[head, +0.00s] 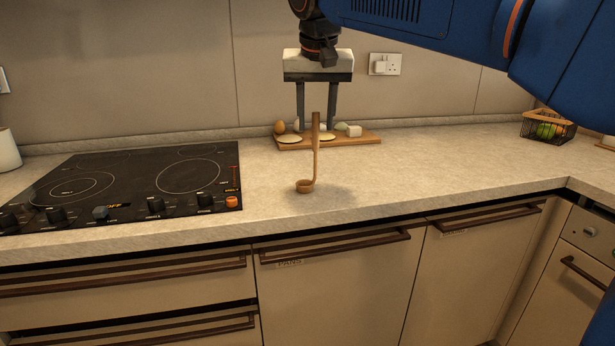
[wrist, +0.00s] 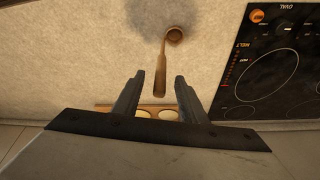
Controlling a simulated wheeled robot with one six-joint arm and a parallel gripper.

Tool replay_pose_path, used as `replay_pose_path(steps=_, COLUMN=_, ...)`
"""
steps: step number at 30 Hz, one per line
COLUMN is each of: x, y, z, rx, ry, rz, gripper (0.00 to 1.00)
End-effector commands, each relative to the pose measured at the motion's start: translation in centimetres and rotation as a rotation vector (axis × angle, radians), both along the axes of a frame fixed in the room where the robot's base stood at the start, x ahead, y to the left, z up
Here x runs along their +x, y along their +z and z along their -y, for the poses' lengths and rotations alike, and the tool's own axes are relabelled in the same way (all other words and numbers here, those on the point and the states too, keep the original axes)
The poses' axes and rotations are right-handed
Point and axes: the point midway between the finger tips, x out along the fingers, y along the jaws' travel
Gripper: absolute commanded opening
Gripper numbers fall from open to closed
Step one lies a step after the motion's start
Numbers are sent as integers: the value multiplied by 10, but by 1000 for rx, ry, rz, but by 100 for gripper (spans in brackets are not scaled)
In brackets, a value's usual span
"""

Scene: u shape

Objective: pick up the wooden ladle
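The wooden ladle (head: 316,150) is on the counter to the right of the hob in the head view. Its bowl is at the lower end, and its handle points up in the picture toward the wall. The open fingers also show in the wrist view (wrist: 160,78).
A wooden board (head: 350,139) with several food items lies behind the ladle near the wall. The black hob (head: 130,178) is at left. A wire basket (head: 548,129) with fruit stands at far right. The counter (head: 430,160) right of the ladle is clear.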

Motion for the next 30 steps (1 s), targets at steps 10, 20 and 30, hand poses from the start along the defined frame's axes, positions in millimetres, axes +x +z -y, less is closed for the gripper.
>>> replay_pose_path(steps=10, x=12, y=-34, z=0, rx=-2, ry=-2, rz=-2, gripper=39)
replay_pose_path(steps=20, x=19, y=-50, z=-1, rx=0, ry=-1, rz=0, gripper=39)
replay_pose_path(steps=30, x=19, y=-50, z=-1, rx=0, ry=0, rz=0, gripper=0)
